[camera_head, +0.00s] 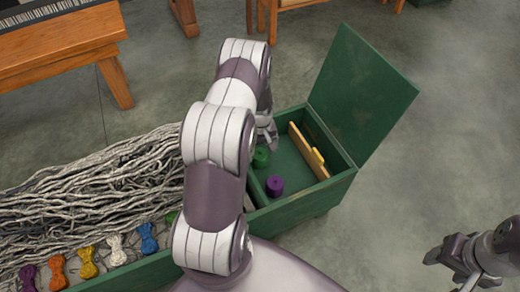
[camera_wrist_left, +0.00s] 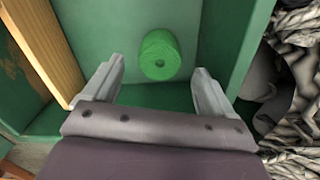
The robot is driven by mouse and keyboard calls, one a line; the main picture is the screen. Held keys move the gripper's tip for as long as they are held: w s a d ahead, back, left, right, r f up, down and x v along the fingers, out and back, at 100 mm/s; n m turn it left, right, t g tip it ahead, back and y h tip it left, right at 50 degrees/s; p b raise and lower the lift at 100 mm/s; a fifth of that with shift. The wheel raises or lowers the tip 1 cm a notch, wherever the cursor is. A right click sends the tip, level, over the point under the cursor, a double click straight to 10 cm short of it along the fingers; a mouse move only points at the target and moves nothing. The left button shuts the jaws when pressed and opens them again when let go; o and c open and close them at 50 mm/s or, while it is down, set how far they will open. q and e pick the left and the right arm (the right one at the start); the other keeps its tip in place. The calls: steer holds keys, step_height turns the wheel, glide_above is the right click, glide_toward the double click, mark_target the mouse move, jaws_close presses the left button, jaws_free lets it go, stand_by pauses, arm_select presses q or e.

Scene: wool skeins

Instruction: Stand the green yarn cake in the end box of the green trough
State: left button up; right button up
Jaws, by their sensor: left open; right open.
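The green yarn cake (camera_head: 261,158) is inside the end box of the green trough (camera_head: 310,208), near the box's back left corner. My left gripper (camera_head: 268,134) is open over the end box. In the left wrist view its fingers (camera_wrist_left: 159,72) are spread apart with the cake beyond and between their tips, not gripped. My right gripper (camera_head: 447,262) is open and empty, away from the trough at the lower right.
A purple yarn cake (camera_head: 275,186) stands in the same box, and a wooden strip (camera_head: 309,150) runs along its right side. The green lid (camera_head: 362,92) is raised open. Grey yarn (camera_head: 100,190) and several coloured skeins (camera_head: 87,262) fill the trough's left part.

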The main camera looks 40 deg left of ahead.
mark_target(260, 154)
arm_select(q)
steer(key=s+d+r+m+p, duration=0.1)
steer(key=d+r+m, duration=0.15)
steer(key=r, duration=0.35)
steer(key=d+r+m+p, duration=0.1)
steer(key=d+r, duration=0.3)
steer(key=r, duration=0.3)
steer(key=s+d+r+m+p, duration=0.1)
steer(key=d+r, duration=0.2)
steer(key=r, duration=0.3)
steer(key=s+d+r+m+t, duration=0.1)
steer(key=s+d+r+m, duration=0.4)
steer(key=s+d+r, duration=0.2)
steer(key=s+d, duration=0.2)
steer(key=s, duration=0.2)
steer(key=shift+r+m, duration=0.2)
steer(key=shift+m, duration=0.15)
arm_select(e)
step_height(260, 154, up, 4)
steer(key=shift+r, duration=0.1)
